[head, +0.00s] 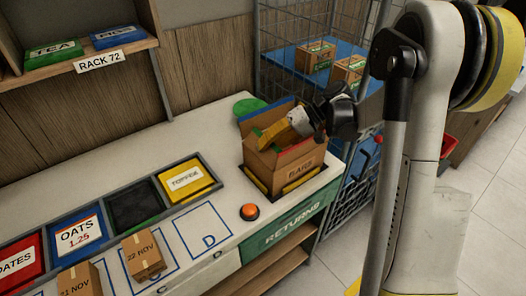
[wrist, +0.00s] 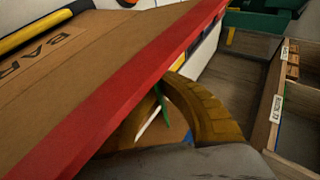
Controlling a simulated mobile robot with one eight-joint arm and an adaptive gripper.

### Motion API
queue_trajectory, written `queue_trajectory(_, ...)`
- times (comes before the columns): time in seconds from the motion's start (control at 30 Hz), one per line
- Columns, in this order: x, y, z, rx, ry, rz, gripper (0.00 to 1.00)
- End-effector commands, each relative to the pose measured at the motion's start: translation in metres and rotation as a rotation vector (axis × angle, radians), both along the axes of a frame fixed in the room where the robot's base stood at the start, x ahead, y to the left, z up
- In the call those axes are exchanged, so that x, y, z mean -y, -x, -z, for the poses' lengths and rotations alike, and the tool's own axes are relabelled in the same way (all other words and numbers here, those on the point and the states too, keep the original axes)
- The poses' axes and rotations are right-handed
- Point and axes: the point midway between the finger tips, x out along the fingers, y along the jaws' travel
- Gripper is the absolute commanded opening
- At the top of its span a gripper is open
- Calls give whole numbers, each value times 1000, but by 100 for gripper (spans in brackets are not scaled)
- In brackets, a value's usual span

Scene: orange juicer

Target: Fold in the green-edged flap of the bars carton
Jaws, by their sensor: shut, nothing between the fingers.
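The brown bars carton (head: 298,172) stands open-topped in a yellow-edged recess at the counter's right end. Its blue-edged flap (head: 266,113) stands up at the back. A small green strip (head: 257,132), seemingly the edge of the green-edged flap, shows at the carton's left; a thin green strip also shows in the wrist view (wrist: 161,101). A red-edged flap (wrist: 140,82) crosses the wrist view close to the camera. My gripper (head: 270,138) is shut and empty, tilted down over the carton's opening. Its yellow finger (wrist: 205,112) hides part of the flaps; contact cannot be told.
An orange button (head: 249,211) sits on the counter in front of the carton. A green disc (head: 249,107) lies behind it. A wire cage (head: 315,30) with small cartons stands behind. Product bins, including toffee (head: 187,181), line the counter to the left.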

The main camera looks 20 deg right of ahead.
Motion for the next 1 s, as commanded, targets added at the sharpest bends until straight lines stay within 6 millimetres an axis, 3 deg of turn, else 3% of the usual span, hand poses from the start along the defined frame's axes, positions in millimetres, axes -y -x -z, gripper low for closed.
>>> queue_trajectory(0.67,1,0,2,-20,-63,1,0)
queue_trajectory(0.73,1,0,2,-20,-63,1,22)
queue_trajectory(1.0,1,0,1,-21,-62,1,24)
